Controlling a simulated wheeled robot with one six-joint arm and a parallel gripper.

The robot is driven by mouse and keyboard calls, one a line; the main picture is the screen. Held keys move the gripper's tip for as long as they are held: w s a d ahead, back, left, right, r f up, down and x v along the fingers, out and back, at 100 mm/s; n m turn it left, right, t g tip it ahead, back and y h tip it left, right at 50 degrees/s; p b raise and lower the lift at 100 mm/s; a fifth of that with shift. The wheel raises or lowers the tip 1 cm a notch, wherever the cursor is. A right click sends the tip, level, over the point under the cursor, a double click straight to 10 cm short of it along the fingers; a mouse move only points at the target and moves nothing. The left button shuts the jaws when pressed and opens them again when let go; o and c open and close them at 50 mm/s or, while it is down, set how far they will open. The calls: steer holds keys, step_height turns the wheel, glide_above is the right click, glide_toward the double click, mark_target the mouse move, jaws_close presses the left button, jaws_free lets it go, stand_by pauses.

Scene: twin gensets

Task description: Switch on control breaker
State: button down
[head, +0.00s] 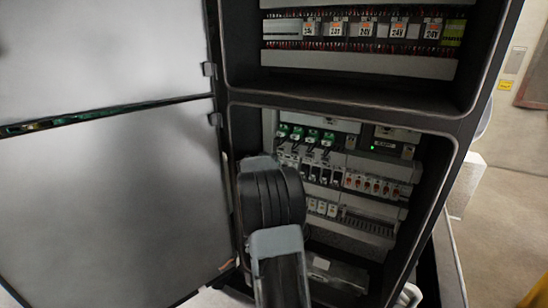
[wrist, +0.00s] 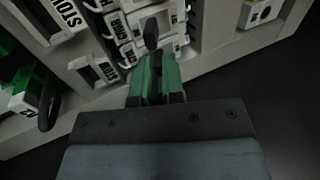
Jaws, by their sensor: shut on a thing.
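In the wrist view, my gripper (wrist: 158,62) has green fingers close together, shut on a small dark lever (wrist: 151,36). The lever stands in front of a white breaker module (wrist: 152,22) on the panel. Its label is not readable, so I cannot confirm that it is the control breaker, and whether it is on or off cannot be told. In the head view, my dark arm reaches into the lower cabinet compartment and hides the gripper and the part of the panel behind it. Rows of breakers (head: 372,184) show to the right of the arm.
The open grey cabinet door (head: 110,190) stands on the left. The cabinet's dark frame (head: 455,150) bounds the opening on the right. In the wrist view, a green-and-white block (wrist: 28,92) with a dark loop sits at left. Floor (head: 508,225) is clear at far right.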

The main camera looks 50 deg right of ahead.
steer(key=shift+r+y+p, duration=0.2)
steer(key=shift+y+p, duration=0.2)
steer(key=shift+p, duration=0.2)
steer(key=shift+f, duration=0.1)
steer(key=c, duration=1.2)
jaws_free()
steer(key=b+v, duration=0.2)
steer(key=v, duration=1.1)
steer(key=shift+a, duration=0.35)
steer(key=shift+r, duration=0.2)
